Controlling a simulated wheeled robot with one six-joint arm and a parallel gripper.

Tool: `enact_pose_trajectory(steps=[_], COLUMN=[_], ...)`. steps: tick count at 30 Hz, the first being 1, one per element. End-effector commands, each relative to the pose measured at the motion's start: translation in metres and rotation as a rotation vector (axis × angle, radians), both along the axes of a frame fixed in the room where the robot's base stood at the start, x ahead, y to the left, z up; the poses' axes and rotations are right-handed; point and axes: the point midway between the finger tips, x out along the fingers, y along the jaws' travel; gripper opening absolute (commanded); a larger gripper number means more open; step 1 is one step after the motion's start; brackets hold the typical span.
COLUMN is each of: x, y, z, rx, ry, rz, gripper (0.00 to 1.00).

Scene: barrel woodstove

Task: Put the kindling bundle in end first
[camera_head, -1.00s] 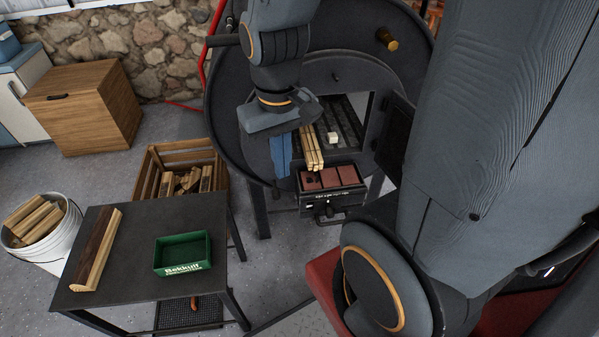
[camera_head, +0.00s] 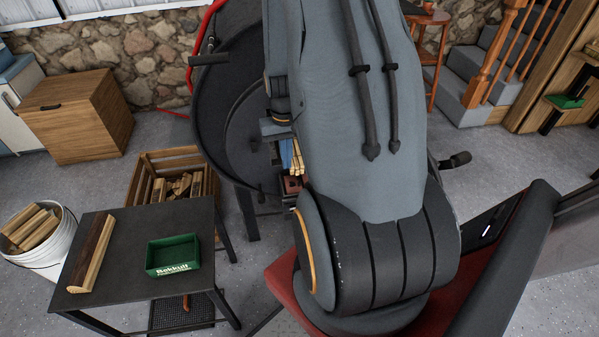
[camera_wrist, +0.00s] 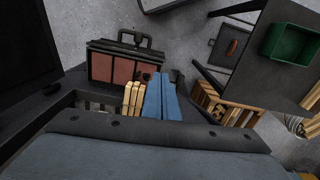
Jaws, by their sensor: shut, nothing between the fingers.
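The kindling bundle (camera_head: 297,158), several pale sticks, lies at the mouth of the barrel stove (camera_head: 222,110), with its near end sticking out over the brick-lined drawer (camera_head: 293,184). My arm covers most of the stove opening, so the far end is hidden. My gripper (camera_head: 285,153) has blue fingers, pressed together and empty, close beside the bundle. In the wrist view the bundle (camera_wrist: 132,98) is just left of my shut fingers (camera_wrist: 161,98); I cannot tell whether they touch. The drawer (camera_wrist: 115,66) with reddish bricks is beyond.
A dark table (camera_head: 118,265) at front left carries a split log (camera_head: 91,255) and a green tray (camera_head: 173,268). Stairs (camera_head: 470,80) rise at back right.

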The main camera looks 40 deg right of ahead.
Motion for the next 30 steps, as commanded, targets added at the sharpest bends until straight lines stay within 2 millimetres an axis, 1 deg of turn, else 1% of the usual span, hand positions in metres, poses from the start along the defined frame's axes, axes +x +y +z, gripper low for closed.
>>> enact_pose_trajectory(steps=[1,3,6,8,14,30], x=[-0.005,-0.008,-0.012,-0.013,-0.014,-0.014], y=[-0.015,-0.029,-0.041,-0.046,-0.046,-0.046], z=[-0.01,-0.022,-0.033,-0.037,-0.054,-0.137], rx=[0.002,0.001,0.001,0.0,0.001,0.001], ry=[0.004,0.003,0.002,0.001,0.003,0.002], rz=[-0.029,-0.055,-0.078,-0.085,-0.087,-0.086], gripper=[0.0,0.0,0.0,0.0,0.0,0.0])
